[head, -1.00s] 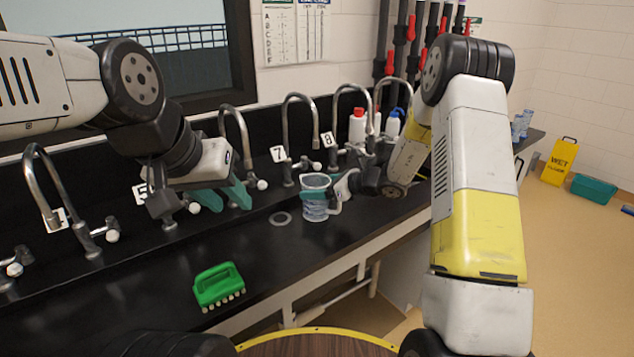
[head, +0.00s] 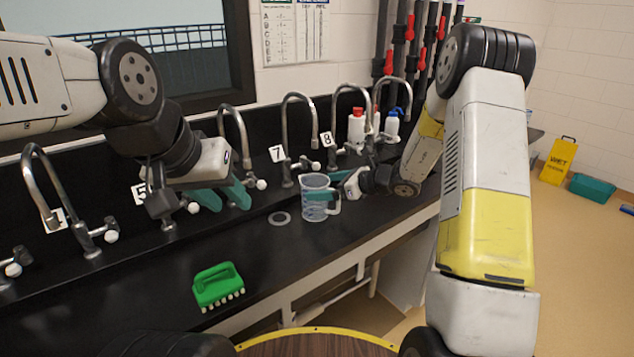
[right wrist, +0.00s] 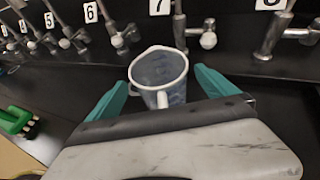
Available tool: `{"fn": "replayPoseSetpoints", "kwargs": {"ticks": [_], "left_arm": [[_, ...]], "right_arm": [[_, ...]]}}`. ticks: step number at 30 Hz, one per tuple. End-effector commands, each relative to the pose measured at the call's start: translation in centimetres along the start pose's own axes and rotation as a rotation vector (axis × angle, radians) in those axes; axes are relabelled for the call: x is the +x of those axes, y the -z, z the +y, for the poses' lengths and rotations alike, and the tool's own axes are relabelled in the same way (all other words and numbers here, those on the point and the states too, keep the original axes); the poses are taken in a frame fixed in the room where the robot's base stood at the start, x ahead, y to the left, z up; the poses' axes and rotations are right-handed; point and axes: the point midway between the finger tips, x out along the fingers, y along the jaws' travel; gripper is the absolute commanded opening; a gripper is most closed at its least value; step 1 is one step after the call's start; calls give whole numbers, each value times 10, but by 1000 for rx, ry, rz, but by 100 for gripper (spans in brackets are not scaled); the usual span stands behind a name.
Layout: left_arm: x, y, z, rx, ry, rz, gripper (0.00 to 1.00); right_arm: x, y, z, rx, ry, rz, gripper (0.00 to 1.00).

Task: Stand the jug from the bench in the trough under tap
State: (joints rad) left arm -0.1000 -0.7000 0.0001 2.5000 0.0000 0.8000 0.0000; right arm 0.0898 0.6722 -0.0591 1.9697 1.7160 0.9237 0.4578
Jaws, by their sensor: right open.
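The jug (head: 316,211) is clear, bluish and upright on the black bench (head: 150,305), in front of tap 7 (head: 288,150). In the right wrist view the jug (right wrist: 160,72) stands between the two teal fingers of my right gripper (right wrist: 160,95), its handle towards the palm. My right gripper (head: 322,197) is open around the jug, with gaps to both fingers in the wrist view. My left gripper (head: 222,196) is open and empty, above the bench by tap 6. The trough is not clearly told apart from the black surface under the taps.
A pale ring (head: 280,218) lies on the black surface left of the jug. A green brush (head: 218,286) lies nearer the front. Wash bottles (head: 356,127) stand at the back right. Tap 8 (head: 335,140) is close behind my right gripper.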

Motion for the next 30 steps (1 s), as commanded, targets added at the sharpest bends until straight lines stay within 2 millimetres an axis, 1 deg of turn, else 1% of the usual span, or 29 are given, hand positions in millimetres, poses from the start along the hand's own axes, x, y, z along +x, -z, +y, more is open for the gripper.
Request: {"fn": "replayPoseSetpoints", "kwargs": {"ticks": [1, 3, 9, 12, 14, 17, 20, 21, 23, 24, 26, 27, 29, 30], "left_arm": [[0, 0, 0, 0, 0, 0, 36], [0, 0, 0, 0, 0, 0, 36], [0, 0, 0, 0, 0, 0, 36], [0, 0, 0, 0, 0, 0, 36], [0, 0, 0, 0, 0, 0, 36], [0, 0, 0, 0, 0, 0, 36], [0, 0, 0, 0, 0, 0, 36], [0, 0, 0, 0, 0, 0, 36], [0, 0, 0, 0, 0, 0, 36], [0, 0, 0, 0, 0, 0, 36], [0, 0, 0, 0, 0, 0, 36], [0, 0, 0, 0, 0, 0, 36], [0, 0, 0, 0, 0, 0, 36], [0, 0, 0, 0, 0, 0, 36]], "right_arm": [[-14, 0, -2, 0, 5, 0, 97], [-29, 0, -1, 1, 5, 0, 97], [-67, 0, -1, -1, 3, 0, 97], [-78, 0, -1, 1, 3, 0, 97], [-83, 0, 0, -1, 1, 1, 97], [-89, -9, 8, -42, -17, 7, 97], [-100, -31, 32, -177, -71, 32, 97], [-107, -42, 46, -262, -104, 49, 97], [-120, -58, 72, -413, -159, 82, 97], [-131, -68, 92, -525, -200, 107, 97], [-148, -78, 118, -696, -257, 147, 97], [-160, -82, 135, -812, -293, 177, 97], [-179, -86, 157, -985, -344, 222, 97], [-192, -87, 170, -1100, -375, 255, 97]]}}
